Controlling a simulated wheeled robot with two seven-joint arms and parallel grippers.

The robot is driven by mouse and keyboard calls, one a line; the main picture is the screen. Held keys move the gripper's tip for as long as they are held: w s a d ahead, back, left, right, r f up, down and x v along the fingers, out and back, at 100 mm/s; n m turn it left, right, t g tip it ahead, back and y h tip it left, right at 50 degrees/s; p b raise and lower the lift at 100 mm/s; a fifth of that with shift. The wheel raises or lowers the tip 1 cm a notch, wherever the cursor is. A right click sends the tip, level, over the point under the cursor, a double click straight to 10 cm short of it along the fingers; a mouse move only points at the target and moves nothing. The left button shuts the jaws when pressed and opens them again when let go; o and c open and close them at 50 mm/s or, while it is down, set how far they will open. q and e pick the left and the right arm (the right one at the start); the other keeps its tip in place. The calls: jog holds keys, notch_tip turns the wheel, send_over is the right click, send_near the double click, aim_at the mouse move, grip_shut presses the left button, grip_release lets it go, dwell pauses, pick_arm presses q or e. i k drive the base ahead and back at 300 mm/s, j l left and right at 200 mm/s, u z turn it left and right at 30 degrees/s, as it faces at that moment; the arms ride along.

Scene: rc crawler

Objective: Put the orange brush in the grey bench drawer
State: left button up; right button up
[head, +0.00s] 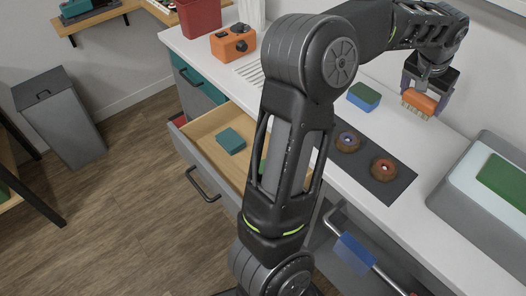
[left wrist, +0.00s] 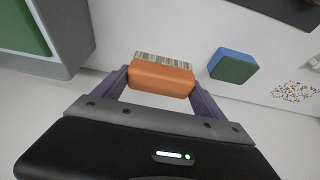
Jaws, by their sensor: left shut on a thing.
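The orange brush (head: 419,101) has an orange back and pale bristles. My left gripper (head: 430,88) is shut on it and holds it at the far side of the white bench, bristles down; I cannot tell whether they touch the top. In the left wrist view the brush (left wrist: 161,77) sits between the purple fingers (left wrist: 160,85). The grey bench drawer (head: 232,124) is pulled open at the front of the bench, with a wooden inside. A teal block (head: 231,140) lies in it. My arm hides part of the drawer. My right gripper is not seen.
A blue and green sponge (head: 364,96) lies on the bench left of the brush. A dark mat (head: 385,163) holds two brown round parts (head: 383,168). A grey bin with a green panel (head: 478,190) stands at the right. An orange box (head: 233,43) stands at the back left.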

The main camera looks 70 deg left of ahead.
aim_at(228, 176)
jog(key=k, duration=0.6)
jog(key=u, duration=1.1)
jog(key=l+u, duration=0.1)
jog(key=l, duration=0.5)
jog(key=k, duration=0.05)
